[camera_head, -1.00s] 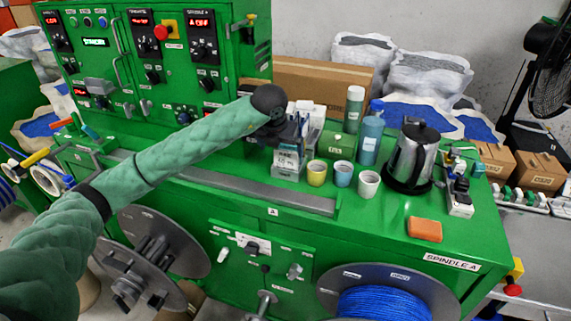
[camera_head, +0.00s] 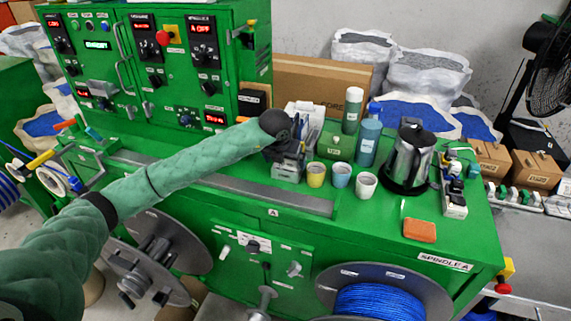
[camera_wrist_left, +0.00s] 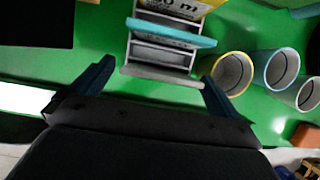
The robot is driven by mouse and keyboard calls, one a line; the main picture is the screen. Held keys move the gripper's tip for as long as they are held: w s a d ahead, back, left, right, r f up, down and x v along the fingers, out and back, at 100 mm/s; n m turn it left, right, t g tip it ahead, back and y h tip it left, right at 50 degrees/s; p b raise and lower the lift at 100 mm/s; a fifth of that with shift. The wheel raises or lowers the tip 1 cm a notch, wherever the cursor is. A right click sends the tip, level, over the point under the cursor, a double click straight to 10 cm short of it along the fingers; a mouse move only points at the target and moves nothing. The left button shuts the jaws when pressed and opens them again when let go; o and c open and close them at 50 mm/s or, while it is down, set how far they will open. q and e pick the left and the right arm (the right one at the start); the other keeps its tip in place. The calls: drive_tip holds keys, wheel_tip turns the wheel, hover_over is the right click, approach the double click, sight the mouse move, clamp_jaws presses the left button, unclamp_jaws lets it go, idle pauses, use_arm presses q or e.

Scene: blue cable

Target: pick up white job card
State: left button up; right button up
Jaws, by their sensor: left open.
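A small grey stepped card rack (camera_head: 287,171) stands on the green bench, partly hidden by my left gripper (camera_head: 290,143). In the left wrist view the rack (camera_wrist_left: 160,74) holds a teal card (camera_wrist_left: 170,32). Behind it is a pale card with dark print (camera_wrist_left: 172,10), cut off by the top edge, with yellow beside it. I cannot tell for sure which card is the white job card. My left gripper (camera_wrist_left: 158,85) is open and empty, its fingers apart on either side of the rack's near end. My right gripper is out of view.
Right of the rack stand yellow (camera_head: 316,175), blue (camera_head: 341,175) and white (camera_head: 365,186) cups, close to the gripper. Behind them are bottles (camera_head: 368,143); further right is a steel kettle (camera_head: 410,160). An orange block (camera_head: 419,230) lies on clear bench near the front.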

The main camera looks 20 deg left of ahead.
use_arm(q)
drive_tip(key=shift+f, duration=0.1)
drive_tip(key=c, duration=1.1)
drive_tip(key=shift+o, duration=0.2)
